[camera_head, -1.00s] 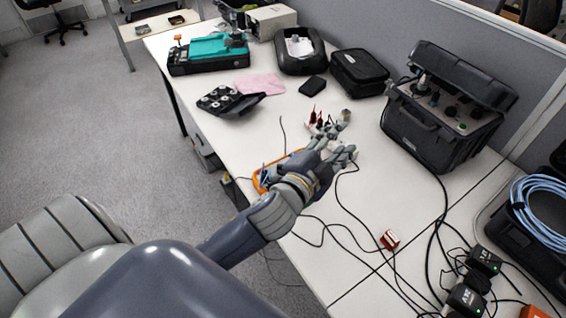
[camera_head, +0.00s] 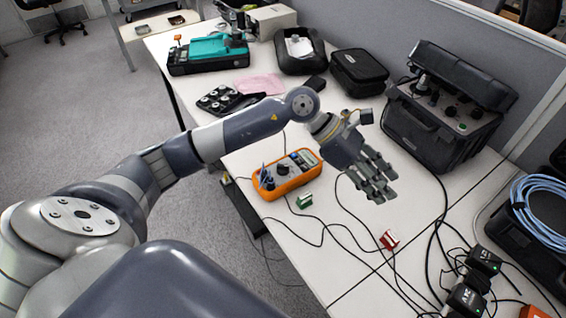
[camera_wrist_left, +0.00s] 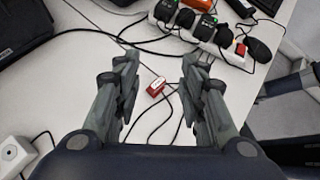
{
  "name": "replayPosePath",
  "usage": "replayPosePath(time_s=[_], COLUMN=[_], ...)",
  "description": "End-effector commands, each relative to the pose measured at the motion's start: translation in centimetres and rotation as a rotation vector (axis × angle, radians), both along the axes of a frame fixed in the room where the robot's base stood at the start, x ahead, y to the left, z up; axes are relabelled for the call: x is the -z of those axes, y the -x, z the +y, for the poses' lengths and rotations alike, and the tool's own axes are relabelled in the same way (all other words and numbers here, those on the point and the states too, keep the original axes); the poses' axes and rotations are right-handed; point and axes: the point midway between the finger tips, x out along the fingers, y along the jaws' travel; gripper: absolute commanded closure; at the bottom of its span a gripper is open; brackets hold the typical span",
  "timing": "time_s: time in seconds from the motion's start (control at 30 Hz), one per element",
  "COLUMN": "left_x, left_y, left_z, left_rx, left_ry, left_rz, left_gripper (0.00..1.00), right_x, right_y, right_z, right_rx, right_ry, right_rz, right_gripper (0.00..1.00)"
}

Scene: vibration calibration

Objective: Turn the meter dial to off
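The orange meter (camera_head: 288,174) lies on the white table in the head view, with its dark round dial (camera_head: 282,169) facing up and leads plugged in at its left end. The dial's pointer is too small to read. My left gripper (camera_head: 380,192) is to the right of the meter, above the table and apart from it. In the left wrist view the two finger groups of my left gripper (camera_wrist_left: 156,88) are spread wide with nothing between them. The meter is not in the left wrist view. My right gripper is not in view.
A green clip (camera_head: 304,201) and a red clip (camera_head: 390,239) lie on the table among loose black cables. A power strip with adapters (camera_wrist_left: 215,38) shows in the wrist view. A black case with knobs (camera_head: 445,110) stands at the right.

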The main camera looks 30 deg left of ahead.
Motion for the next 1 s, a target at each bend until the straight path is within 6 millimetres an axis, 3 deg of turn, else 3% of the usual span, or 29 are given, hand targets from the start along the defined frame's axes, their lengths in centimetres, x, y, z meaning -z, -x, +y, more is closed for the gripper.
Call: replayPosePath(time_s=[0.03,0.17,0.3,0.4,0.5,0.67,1.0], left_x=[1.0,3.0,2.9,2.3,1.7,2.3,8.3], left_y=[-0.8,-1.8,-2.2,-2.0,-1.7,-1.5,-1.4], left_z=[2.8,10.6,18.6,22.6,24.8,25.7,25.6], left_rx=[0.021,0.066,0.08,0.078,0.076,0.077,0.079], left_ry=[-0.128,-0.445,-0.717,-0.843,-0.911,-0.939,-0.935], left_rz=[-0.02,-0.017,0.029,0.069,0.097,0.113,0.114], left_gripper=[0.62,0.62,0.62,0.62,0.62,0.62,0.62], right_x=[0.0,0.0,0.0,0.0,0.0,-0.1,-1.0], right_y=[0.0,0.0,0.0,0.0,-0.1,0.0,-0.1], right_z=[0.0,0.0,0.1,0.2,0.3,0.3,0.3], right_rx=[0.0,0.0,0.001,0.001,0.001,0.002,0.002], right_ry=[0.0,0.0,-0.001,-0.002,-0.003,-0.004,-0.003], right_rz=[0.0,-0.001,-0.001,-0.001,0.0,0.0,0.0], right_gripper=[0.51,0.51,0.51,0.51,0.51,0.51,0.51])
